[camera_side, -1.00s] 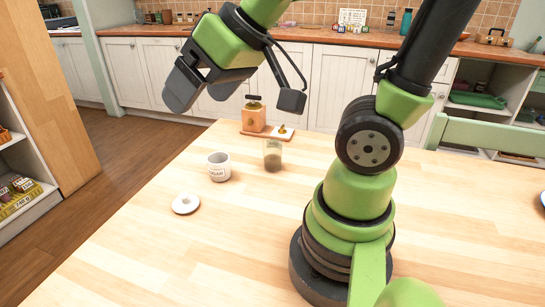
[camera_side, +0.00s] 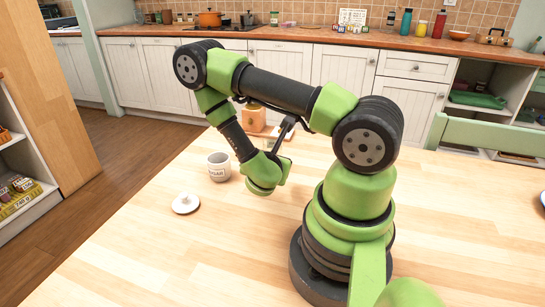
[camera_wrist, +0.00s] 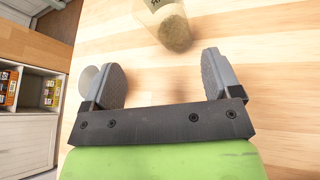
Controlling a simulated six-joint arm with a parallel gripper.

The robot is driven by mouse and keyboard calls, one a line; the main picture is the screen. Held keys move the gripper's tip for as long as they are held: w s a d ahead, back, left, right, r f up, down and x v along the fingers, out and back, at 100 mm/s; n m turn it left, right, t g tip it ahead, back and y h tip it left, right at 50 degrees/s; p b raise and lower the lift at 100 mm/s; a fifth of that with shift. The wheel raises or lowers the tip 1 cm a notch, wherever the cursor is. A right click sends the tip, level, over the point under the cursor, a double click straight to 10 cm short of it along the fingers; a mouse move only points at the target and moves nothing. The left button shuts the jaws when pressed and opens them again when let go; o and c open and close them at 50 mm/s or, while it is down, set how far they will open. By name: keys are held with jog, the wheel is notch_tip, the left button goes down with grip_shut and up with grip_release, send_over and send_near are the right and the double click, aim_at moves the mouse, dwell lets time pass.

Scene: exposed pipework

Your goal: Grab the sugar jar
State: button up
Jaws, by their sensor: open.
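My gripper (camera_wrist: 163,68) is open and empty. A clear glass jar with brownish contents (camera_wrist: 172,28) lies ahead of the fingers, apart from them.
A wooden block-like container (camera_side: 254,119) stands at the table's far edge, behind my arm. The table's left edge is close to the sugar jar. The front of the table (camera_side: 200,260) is clear. A shelf unit (camera_wrist: 30,115) stands beyond the table.

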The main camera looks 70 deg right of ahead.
jog(key=n, duration=0.1)
jog(key=s+f+n, duration=0.1)
jog(key=shift+s+d+n, duration=0.1)
jog(key=shift+s+n, duration=0.05)
jog(key=shift+n, duration=0.25)
jog(key=shift+d+f, duration=0.15)
jog(key=shift+d, duration=0.1)
jog(key=shift+x, duration=3.45)
jog(key=shift+r, duration=0.2)
jog(key=c, duration=1.1)
jog(key=shift+r+h, duration=0.1)
jog(key=shift+h, duration=0.2)
